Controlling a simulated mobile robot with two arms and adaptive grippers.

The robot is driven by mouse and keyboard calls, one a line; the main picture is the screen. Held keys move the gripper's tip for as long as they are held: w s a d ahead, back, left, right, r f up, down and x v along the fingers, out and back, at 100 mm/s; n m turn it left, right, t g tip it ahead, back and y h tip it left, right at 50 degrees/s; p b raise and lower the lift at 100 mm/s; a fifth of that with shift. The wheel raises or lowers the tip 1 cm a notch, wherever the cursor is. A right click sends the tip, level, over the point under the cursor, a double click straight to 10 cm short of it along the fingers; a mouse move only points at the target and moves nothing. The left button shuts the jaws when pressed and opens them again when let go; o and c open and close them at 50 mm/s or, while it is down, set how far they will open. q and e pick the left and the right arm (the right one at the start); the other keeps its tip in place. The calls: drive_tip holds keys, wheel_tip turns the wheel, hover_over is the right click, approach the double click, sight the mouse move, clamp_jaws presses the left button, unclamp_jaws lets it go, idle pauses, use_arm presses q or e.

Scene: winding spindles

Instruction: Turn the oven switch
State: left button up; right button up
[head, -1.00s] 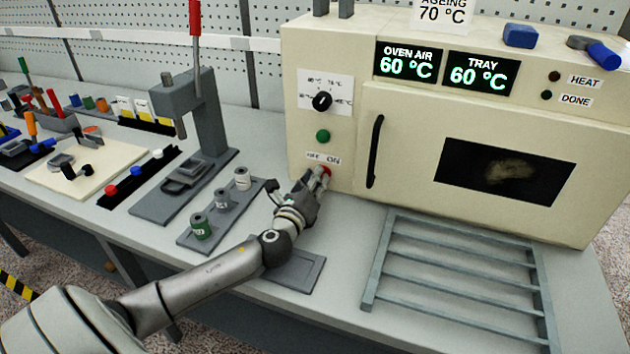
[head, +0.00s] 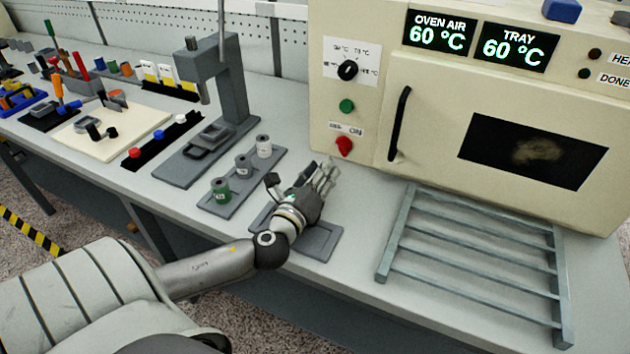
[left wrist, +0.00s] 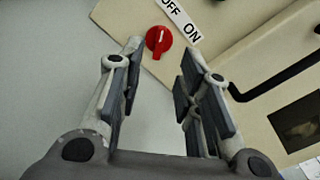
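The red oven switch (head: 344,146) sits low on the left side of the oven front, below the OFF/ON label (head: 346,129). In the left wrist view the switch (left wrist: 158,40) lies beyond the fingertips, with a small pale mark near its top edge, toward the OFF side of the label; its exact setting is hard to tell. My left gripper (head: 326,176) is open and empty, in front of and below the switch, apart from it. In the left wrist view its fingers (left wrist: 163,58) are spread wide. My right gripper is not in view.
The oven door handle (head: 400,124) is right of the switch, with a green button (head: 346,106) and black dial (head: 347,70) above. A grey wire rack (head: 470,246) lies before the oven. Several spools stand on a grey holder (head: 246,184) left of my gripper.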

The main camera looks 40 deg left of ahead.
use_arm(q)
drive_tip(key=shift+v, duration=1.7)
drive_tip(key=shift+r, duration=0.15)
